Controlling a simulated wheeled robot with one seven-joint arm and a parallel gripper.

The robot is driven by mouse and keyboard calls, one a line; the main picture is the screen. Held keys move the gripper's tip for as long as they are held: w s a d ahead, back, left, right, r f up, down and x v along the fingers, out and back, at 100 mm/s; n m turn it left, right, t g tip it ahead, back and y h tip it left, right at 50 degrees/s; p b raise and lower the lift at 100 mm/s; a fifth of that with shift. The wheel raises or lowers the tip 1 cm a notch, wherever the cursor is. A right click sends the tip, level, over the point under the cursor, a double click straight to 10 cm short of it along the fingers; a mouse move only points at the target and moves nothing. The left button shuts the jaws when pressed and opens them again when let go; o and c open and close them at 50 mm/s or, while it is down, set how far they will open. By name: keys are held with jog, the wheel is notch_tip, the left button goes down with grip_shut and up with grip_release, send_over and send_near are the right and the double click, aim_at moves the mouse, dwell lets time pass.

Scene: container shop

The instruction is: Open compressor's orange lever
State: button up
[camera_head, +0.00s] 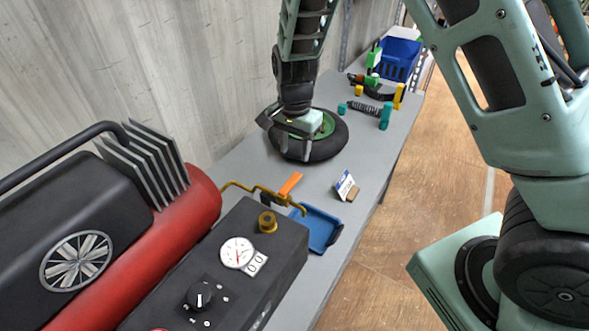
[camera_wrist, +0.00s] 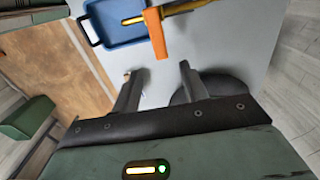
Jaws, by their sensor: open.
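The compressor (camera_head: 190,240) has a red tank, a black body and a dark control box with a gauge, and stands at the lower left of the bench. Its orange lever (camera_head: 290,184) sits on a brass pipe (camera_head: 245,187) at the compressor's far end. The lever also shows at the top of the wrist view (camera_wrist: 156,34), beyond my fingertips. My gripper (camera_head: 285,140) is above the bench, past the lever and in front of the black wheel. In the wrist view its fingers (camera_wrist: 160,75) are apart with nothing between them, and they do not touch the lever.
A blue tray (camera_head: 328,226) lies beside the lever. A black wheel with a green hub (camera_head: 335,145) lies behind my gripper. A small card on a stand (camera_head: 346,186), a spring (camera_head: 364,108) and a blue bin (camera_head: 401,58) are farther along the grey bench (camera_head: 375,160).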

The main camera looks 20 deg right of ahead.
aim_at(295, 178)
notch_tip(295, 178, down, 9)
jog(key=shift+r+p, duration=0.2)
jog(key=shift+p, duration=0.3)
grip_shut()
